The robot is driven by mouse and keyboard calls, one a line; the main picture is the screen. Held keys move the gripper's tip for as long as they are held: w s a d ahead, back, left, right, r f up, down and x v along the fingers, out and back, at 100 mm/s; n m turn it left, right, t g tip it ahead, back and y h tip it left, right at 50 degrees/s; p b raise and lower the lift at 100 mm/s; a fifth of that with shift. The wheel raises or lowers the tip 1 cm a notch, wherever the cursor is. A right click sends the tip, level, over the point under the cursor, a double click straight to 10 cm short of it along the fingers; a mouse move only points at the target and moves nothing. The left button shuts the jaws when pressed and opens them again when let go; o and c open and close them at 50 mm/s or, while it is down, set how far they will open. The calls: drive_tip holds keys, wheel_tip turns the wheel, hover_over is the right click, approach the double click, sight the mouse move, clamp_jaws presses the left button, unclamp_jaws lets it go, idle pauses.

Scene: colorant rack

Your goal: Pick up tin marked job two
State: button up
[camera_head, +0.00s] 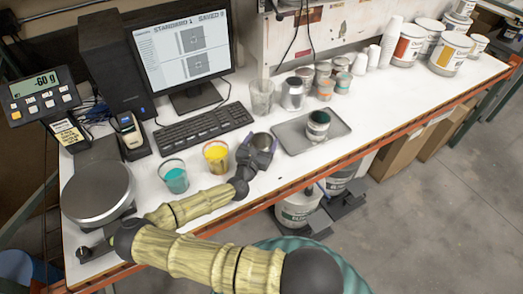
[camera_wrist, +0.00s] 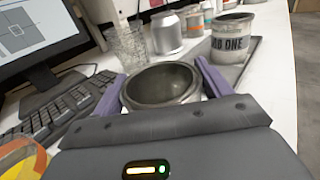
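An open, empty-looking metal tin (camera_head: 262,141) is between the purple fingers of my gripper (camera_head: 257,152), near the front middle of the bench. In the wrist view the same tin (camera_wrist: 160,88) shows its round rim and dark inside, with a finger close along each side of it. I cannot tell whether the fingers press on it or whether it is off the bench. No label shows on it. Another tin (camera_wrist: 233,38), whose partly readable label ends in "ONE", stands farther right; in the head view this tin (camera_head: 318,124) is on a grey tray (camera_head: 340,131).
Cups of yellow (camera_head: 216,157) and teal (camera_head: 174,176) liquid stand left of my gripper. A clear cup (camera_head: 262,97) and a silver can (camera_head: 293,94) stand behind it. A keyboard (camera_head: 204,126) is at the back left, a round scale (camera_head: 98,192) at far left.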

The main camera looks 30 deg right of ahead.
wheel_tip(320, 180, up, 10)
drive_tip(key=b, duration=0.2)
idle(0.5)
idle(0.5)
